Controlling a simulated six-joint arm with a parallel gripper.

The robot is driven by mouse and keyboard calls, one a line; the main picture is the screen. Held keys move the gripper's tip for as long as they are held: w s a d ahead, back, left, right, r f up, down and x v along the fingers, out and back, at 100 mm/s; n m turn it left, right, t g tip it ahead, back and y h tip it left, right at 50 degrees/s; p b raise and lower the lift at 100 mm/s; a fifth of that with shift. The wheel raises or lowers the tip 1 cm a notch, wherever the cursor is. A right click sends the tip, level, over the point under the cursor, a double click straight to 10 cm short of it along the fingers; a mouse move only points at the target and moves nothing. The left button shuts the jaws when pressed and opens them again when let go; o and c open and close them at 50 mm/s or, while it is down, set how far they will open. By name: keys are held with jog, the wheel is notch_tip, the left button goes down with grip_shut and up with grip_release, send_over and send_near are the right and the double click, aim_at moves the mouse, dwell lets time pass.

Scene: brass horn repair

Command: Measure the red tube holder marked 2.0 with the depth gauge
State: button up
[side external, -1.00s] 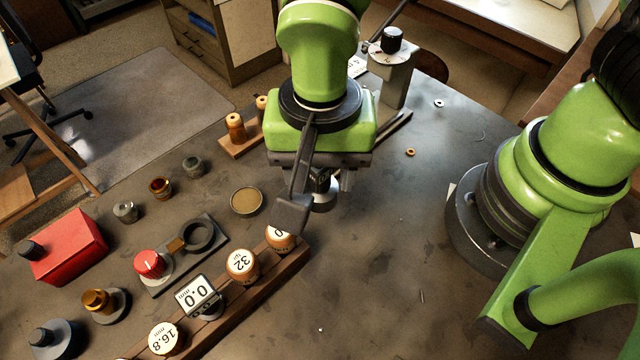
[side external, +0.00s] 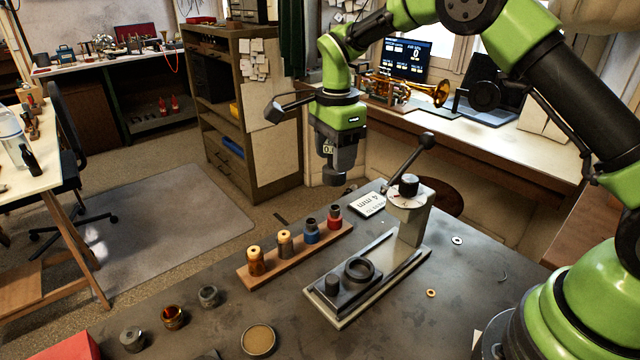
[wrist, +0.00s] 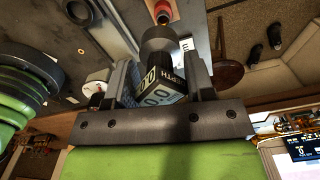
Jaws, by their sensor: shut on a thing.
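My gripper (side external: 337,160) is shut on the depth gauge (side external: 334,178), high over the far side of the bench. In the wrist view the gauge (wrist: 160,88) sits between the two fingers, its display reading 0.0 and its dark round foot pointing away from me. The red tube holder (side external: 334,218) stands upright at the right end of a wooden rack. In the side view it lies below the gauge with a gap between. In the wrist view the red holder (wrist: 162,12) shows just beyond the gauge's foot. I cannot read a 2.0 mark on it.
A card marked 4 mm (side external: 368,204) lies behind. Small cups and a round dish (side external: 258,340) are nearer.

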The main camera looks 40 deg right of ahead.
jog(key=shift+w+d, duration=0.1)
jog(key=shift+d, duration=0.3)
send_over(335, 207)
jog(key=shift+f, duration=2.35)
jog(key=shift+f, duration=1.85)
jog(key=o, duration=1.4)
jog(key=shift+o, duration=0.2)
jog(key=shift+r, duration=3.5)
